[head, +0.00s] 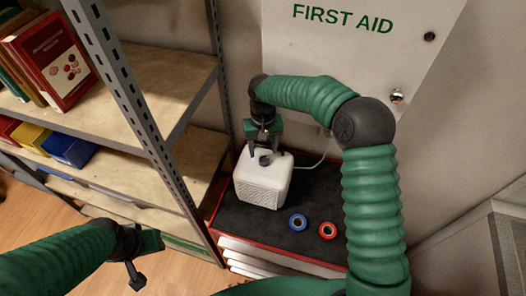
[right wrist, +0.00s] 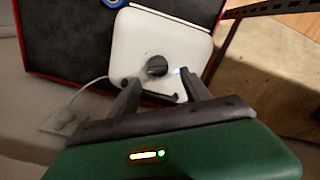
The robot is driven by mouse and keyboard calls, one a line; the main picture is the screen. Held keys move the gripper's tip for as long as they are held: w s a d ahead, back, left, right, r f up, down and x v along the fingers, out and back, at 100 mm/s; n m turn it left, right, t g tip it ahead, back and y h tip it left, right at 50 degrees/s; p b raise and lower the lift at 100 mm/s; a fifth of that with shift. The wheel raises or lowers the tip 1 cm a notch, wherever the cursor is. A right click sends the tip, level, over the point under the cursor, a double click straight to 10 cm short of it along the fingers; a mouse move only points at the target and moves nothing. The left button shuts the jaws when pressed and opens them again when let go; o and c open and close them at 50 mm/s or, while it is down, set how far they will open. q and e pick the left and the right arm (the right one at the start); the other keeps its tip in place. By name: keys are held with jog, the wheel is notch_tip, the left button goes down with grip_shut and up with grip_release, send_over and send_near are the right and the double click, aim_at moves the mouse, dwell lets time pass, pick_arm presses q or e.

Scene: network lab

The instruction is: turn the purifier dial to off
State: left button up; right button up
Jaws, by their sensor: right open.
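The purifier (head: 262,182) is a white box with a grille on its front, standing on the dark top of a red-edged cabinet. Its dial (head: 265,160) is a dark round knob on the top face. In the right wrist view the dial (right wrist: 157,66) shows with a raised grip bar, and a small light glows beside it. My right gripper (head: 265,153) is open above the purifier, its fingers on either side of the dial in the head view. In the right wrist view the fingertips look short of the dial. My left gripper (head: 137,278) hangs at lower left, away from the purifier.
A blue tape roll (head: 298,222) and a red tape roll (head: 327,230) lie on the cabinet top (head: 265,228). A metal shelf (head: 150,100) with books stands left. A white first aid cabinet (head: 350,60) is behind. A white cord (head: 312,163) runs from the purifier to the wall.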

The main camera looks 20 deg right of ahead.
aim_at(264, 157)
notch_tip(264, 157, down, 3)
jog(key=shift+s+a+r+p, duration=0.1)
jog(key=shift+r+p, duration=0.05)
jog(key=shift+p, duration=0.25)
jog(key=shift+s+f, duration=0.25)
jog(key=shift+f, duration=0.05)
jog(key=shift+s, duration=0.35)
jog(key=shift+d+f, duration=0.1)
jog(key=shift+d, duration=0.15)
jog(key=shift+w+f, duration=0.2)
jog(key=shift+w, duration=0.25)
jog(key=c, duration=0.6)
jog(key=shift+a+r, duration=0.1)
jog(key=shift+a, duration=0.05)
jog(key=c, duration=0.5)
pick_arm(q)
jog(key=shift+v, duration=0.8)
pick_arm(e)
grip_shut()
